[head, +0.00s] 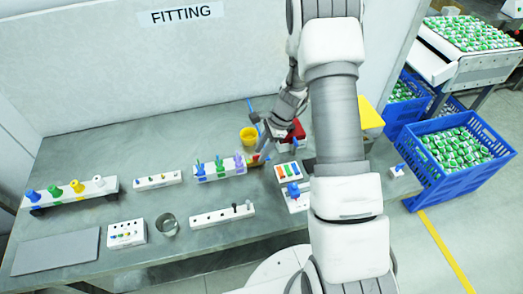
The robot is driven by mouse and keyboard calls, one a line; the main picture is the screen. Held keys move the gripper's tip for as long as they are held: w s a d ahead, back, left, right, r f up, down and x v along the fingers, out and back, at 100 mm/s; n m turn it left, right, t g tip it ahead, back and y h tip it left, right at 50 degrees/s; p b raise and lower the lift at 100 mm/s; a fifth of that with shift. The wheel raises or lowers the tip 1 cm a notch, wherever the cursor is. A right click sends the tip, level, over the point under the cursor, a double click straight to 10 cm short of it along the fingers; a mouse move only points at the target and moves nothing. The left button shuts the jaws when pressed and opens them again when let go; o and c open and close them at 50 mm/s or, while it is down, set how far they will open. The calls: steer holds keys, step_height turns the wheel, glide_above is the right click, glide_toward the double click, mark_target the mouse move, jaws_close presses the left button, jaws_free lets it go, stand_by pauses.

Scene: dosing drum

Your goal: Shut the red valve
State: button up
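A long white block (222,176) with upright blue and purple handles lies in the middle of the table. At its right end is a small red part (257,158), possibly the red valve; it is too small and too covered to tell its shape or position. My gripper (265,150) points down at that end, close to the red part. I cannot tell whether they touch or whether the fingers are open or shut. A larger red object (297,131) lies behind my gripper, partly hidden by my arm.
A yellow cup (249,137) stands just behind the block. A white panel with coloured bars (288,171) is to the right. White racks, a metal ring (167,224) and a grey plate (57,250) occupy the left and front. A blue crate (455,155) stands right of the table.

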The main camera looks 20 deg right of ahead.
steer(key=shift+a+f, duration=0.1)
steer(key=shift+f, duration=0.05)
steer(key=shift+c, duration=0.3)
jaws_close()
steer(key=n, duration=0.1)
steer(key=n+g+b, duration=0.1)
steer(key=n, duration=0.2)
steer(key=shift+w+n+g, duration=0.25)
steer(key=shift+n+g, duration=0.05)
steer(key=shift+g, duration=0.1)
steer(key=shift+w+a+n+g+h+b, duration=0.1)
steer(key=shift+n+g+h+b, duration=0.25)
steer(key=shift+n, duration=0.65)
steer(key=shift+w+n+g+h+b, duration=0.1)
steer(key=shift+n+g+h+b, duration=0.25)
steer(key=shift+n, duration=0.65)
